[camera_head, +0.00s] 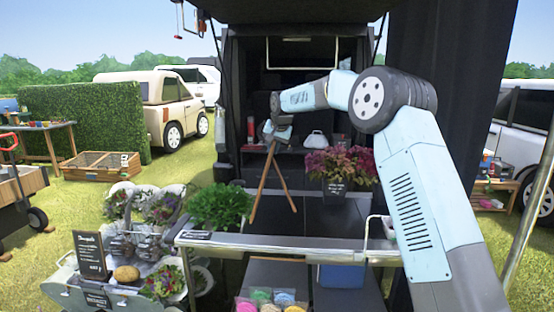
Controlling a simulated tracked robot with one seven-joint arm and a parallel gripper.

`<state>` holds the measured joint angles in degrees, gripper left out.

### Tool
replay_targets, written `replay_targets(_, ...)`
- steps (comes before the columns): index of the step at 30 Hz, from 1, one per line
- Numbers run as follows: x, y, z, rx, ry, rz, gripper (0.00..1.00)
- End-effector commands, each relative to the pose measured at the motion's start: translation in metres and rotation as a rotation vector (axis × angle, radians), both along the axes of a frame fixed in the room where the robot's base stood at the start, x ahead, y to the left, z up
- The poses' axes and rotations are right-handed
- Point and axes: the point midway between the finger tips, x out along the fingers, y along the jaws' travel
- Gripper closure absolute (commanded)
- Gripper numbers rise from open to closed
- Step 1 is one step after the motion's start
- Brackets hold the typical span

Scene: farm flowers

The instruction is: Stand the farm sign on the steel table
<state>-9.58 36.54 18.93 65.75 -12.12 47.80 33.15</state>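The farm sign (261,188) looks like a wooden A-frame seen edge-on, its two legs spread apart. It is roughly upright over the left part of the dark top of the steel table (330,247). I cannot tell whether its feet touch the top. My gripper (275,135) is at the peak of the sign, pointing down. The fingers are small and dark there, so their grip on the sign is unclear. The sign's face is hidden from this angle.
A potted pink-flowered plant (338,168) stands at the table's back right. A leafy green plant (220,205) is at its left edge. A flower stand with a chalkboard (91,256) is at the left. Colourful packs (270,299) sit in front, below the table. The table's middle is clear.

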Motion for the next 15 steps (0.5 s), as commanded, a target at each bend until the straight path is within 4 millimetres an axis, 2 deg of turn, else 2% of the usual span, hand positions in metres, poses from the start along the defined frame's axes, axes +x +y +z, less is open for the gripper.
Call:
replay_targets(8,0.010,-0.001,-0.011,0.001,-0.002,-0.001,1.00)
replay_targets(15,0.015,-0.003,-0.039,0.000,-0.001,-0.001,1.00)
